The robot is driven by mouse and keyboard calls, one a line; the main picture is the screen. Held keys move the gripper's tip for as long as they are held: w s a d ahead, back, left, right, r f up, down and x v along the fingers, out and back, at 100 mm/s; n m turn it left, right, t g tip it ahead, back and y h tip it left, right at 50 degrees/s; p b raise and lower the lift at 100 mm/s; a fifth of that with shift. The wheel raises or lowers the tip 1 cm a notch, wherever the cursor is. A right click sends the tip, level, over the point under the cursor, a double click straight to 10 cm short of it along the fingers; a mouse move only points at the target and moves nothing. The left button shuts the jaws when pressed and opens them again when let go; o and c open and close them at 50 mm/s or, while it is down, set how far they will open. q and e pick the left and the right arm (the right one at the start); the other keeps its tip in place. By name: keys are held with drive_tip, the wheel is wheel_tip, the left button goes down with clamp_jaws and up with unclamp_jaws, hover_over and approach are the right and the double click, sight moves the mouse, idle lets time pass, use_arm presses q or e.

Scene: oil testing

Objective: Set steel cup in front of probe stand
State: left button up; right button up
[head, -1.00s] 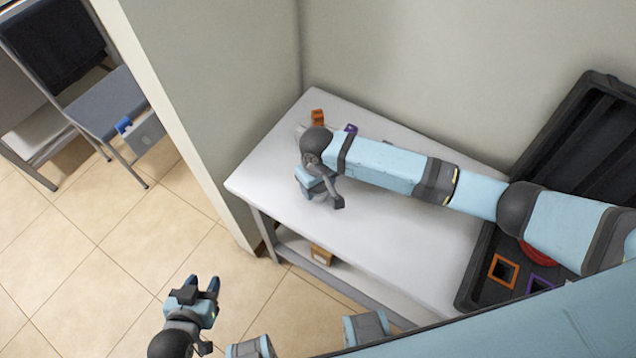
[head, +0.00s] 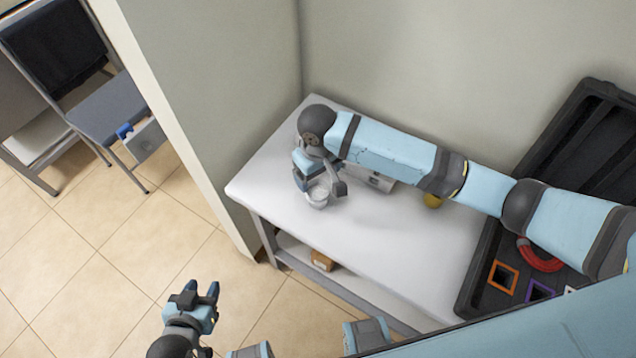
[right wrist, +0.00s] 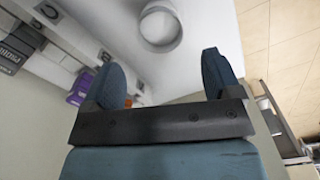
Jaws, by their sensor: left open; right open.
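A steel cup (head: 317,197) stands on the white table, just in front of my right gripper (head: 307,178) in the head view. The cup (right wrist: 160,27) also shows in the right wrist view, beyond the fingers and apart from them. My right gripper (right wrist: 160,75) is open and empty there. My left gripper (head: 199,292) is open and empty over the floor, away from the table. A pale box-like device (head: 373,180) lies partly hidden behind my right arm.
The white table (head: 380,245) is clear towards its front edge. A black case (head: 478,280) with orange and purple frames sits at its right. A yellow item (head: 433,200) is partly behind my right arm. Purple (right wrist: 80,88) and orange (right wrist: 128,100) items show in the right wrist view.

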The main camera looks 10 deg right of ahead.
drive_tip(key=shift+r, duration=2)
drive_tip(key=s+a+f+t+y, duration=0.4)
drive_tip(key=s+f+t+y, duration=0.1)
drive_tip(key=s+f+y, duration=0.15)
drive_tip(key=s+d+f+t, duration=0.1)
drive_tip(key=d, duration=0.1)
drive_tip(key=s+d+f+m+t+h, duration=0.1)
drive_tip(key=s, duration=0.1)
drive_tip(key=s+d+f+t, duration=0.1)
drive_tip(key=s+d+f, duration=0.1)
drive_tip(key=shift+s+d+m, duration=0.1)
drive_tip(key=shift+d+m, duration=0.2)
drive_tip(key=shift+d, duration=0.05)
drive_tip(key=s+d+t, duration=0.1)
drive_tip(key=s+d, duration=0.1)
drive_tip(key=s+d+f+t+h, duration=0.1)
drive_tip(key=s+d, duration=0.1)
drive_tip(key=d, duration=0.1)
drive_tip(key=s+d+t+h, duration=0.1)
drive_tip(key=s+d, duration=0.1)
drive_tip(key=shift+s+d+f, duration=0.15)
drive_tip(key=shift+s+f, duration=0.2)
drive_tip(key=shift+f, duration=0.05)
